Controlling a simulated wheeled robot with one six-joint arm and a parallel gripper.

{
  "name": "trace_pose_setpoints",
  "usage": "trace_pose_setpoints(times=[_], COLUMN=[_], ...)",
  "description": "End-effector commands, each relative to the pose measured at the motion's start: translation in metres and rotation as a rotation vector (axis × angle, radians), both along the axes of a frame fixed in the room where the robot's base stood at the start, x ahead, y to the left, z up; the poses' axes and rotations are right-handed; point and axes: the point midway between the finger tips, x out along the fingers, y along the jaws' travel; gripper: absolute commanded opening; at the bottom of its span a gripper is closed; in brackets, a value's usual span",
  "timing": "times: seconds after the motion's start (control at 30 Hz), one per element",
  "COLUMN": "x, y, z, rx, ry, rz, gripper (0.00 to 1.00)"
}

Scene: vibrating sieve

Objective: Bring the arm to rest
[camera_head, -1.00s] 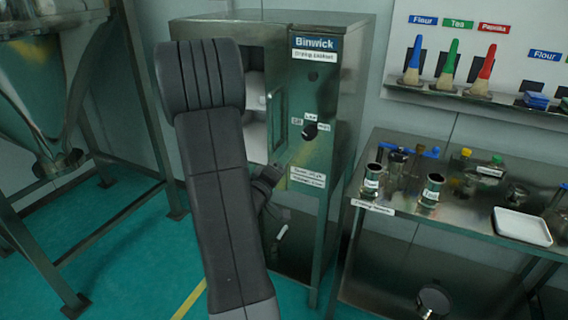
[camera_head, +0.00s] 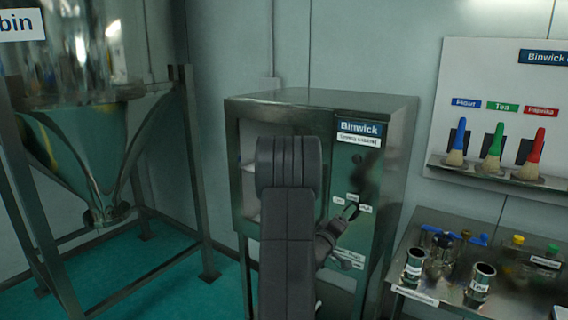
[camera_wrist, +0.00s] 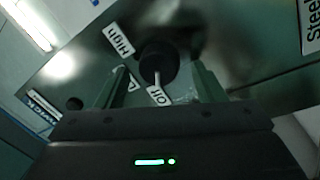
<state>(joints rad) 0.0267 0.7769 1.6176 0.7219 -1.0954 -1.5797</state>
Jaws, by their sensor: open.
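My arm (camera_head: 287,235) rises in front of a steel cabinet labelled Binwick (camera_head: 290,105) in the head view. My gripper (camera_head: 350,212) is at the cabinet's front panel, by the dial labels. In the wrist view, my gripper (camera_wrist: 160,75) is open, with one finger on each side of a round black knob (camera_wrist: 158,62). The knob's white pointer line is toward the "Off" label (camera_wrist: 159,96); a "High" label (camera_wrist: 119,38) is at upper left. I cannot tell whether the fingers touch the knob.
A steel hopper (camera_head: 85,150) on a frame stands at left. At right, a steel bench (camera_head: 425,293) holds jars and small tools, under a wall board (camera_head: 500,85) with three coloured brushes. Teal floor (camera_head: 165,262) shows between hopper and cabinet.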

Motion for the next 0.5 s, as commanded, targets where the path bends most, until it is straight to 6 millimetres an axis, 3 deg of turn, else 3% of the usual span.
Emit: trace_pose_setpoints(times=[0.5], x=[0.0039], y=[-0.0031], z=[0.0000], rx=[0.003], ry=[-0.002], rz=[-0.001], gripper=[0.63])
